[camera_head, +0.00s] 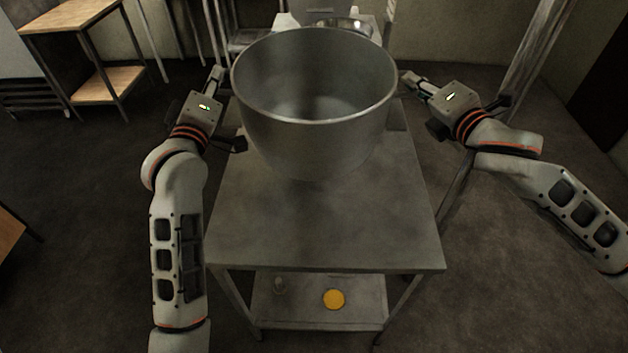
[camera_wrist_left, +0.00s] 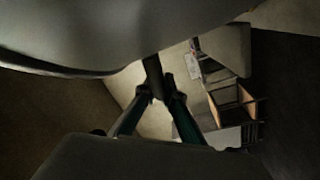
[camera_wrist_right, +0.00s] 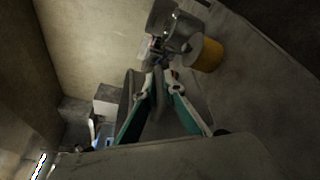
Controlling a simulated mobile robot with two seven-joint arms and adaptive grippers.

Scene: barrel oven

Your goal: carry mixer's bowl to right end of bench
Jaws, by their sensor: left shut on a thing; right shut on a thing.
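The mixer's bowl (camera_head: 315,135) is a large, deep grey metal bowl, upright with its mouth open. It is over the far part of the metal bench (camera_head: 330,230); I cannot tell if its base touches the top. My left gripper (camera_head: 217,76) is at the bowl's left side, shut on a dark handle-like piece, also seen in the left wrist view (camera_wrist_left: 153,72) beneath the bowl's side (camera_wrist_left: 90,30). My right gripper (camera_head: 407,78) is at the right side near the rim, shut on a grey piece, seen in the right wrist view (camera_wrist_right: 157,85). The bowl hides the bench behind it.
The near bench top is clear. A wooden-topped table (camera_head: 70,15) stands far left.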

